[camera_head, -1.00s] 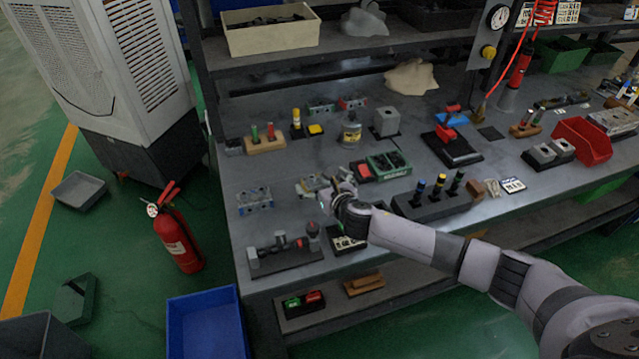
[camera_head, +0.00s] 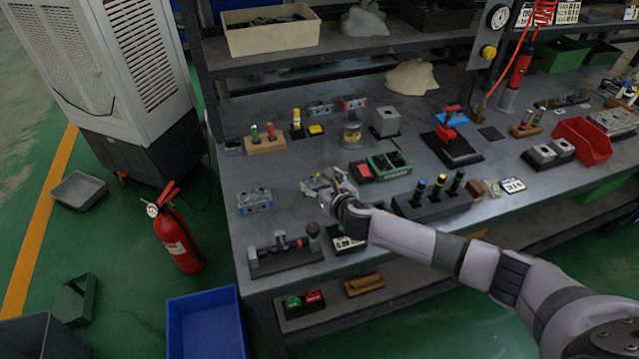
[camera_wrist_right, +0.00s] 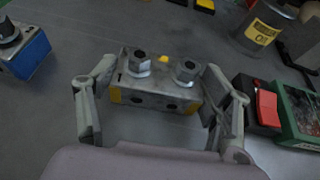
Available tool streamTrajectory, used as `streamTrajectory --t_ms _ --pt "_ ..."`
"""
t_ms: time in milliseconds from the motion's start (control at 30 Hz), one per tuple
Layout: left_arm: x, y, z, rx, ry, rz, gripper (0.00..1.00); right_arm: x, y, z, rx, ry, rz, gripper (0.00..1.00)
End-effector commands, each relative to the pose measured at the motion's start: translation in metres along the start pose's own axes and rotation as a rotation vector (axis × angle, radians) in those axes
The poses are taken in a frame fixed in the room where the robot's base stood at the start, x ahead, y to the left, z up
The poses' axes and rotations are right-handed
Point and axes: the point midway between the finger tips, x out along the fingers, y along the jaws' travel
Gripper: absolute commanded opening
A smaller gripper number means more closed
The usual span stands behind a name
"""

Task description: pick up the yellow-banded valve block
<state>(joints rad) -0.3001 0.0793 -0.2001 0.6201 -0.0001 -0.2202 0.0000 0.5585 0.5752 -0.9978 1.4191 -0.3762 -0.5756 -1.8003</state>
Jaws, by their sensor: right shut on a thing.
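The yellow-banded valve block (camera_wrist_right: 157,82) is a grey metal block with two hex-topped fittings and yellow at both ends. It sits between the two fingers of my right gripper (camera_wrist_right: 157,102), which is shut on it from both sides. In the head view the block (camera_head: 316,184) shows just past the right gripper (camera_head: 333,192), over the middle of the bench. Any gap under the block is too small to tell. A blue valve block (camera_head: 255,201) lies to the left, and its corner shows in the wrist view (camera_wrist_right: 27,55). My left gripper is not in view.
A green tray (camera_head: 390,164) and a red-topped box (camera_head: 361,172) stand right of the gripper. A yellow-labelled tin (camera_head: 352,133) is behind. A dark fixture (camera_head: 284,256) is in front left, and a peg rack (camera_head: 435,203) is right. Bare bench lies behind the block.

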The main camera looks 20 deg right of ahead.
Motion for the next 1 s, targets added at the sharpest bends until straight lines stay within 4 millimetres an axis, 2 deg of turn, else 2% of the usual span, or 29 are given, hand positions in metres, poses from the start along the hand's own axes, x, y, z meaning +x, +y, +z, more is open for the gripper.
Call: streamTrajectory --t_ms 267,467,567,800,1000 --pt "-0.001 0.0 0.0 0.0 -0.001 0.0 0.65 -0.001 0.0 0.006 0.001 -0.004 0.001 0.28" --pt "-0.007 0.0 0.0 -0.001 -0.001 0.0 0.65 -0.01 0.0 0.028 0.0 -0.007 0.001 0.28" --pt "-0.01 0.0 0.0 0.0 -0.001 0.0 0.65 -0.017 -0.001 0.047 -0.001 -0.009 0.001 0.28" --pt "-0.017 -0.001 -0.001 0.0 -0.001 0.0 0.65 -0.044 0.0 0.11 -0.001 -0.01 0.002 0.28" --pt "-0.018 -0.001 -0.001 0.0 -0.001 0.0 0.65 -0.062 0.0 0.154 0.0 -0.008 0.001 0.28"
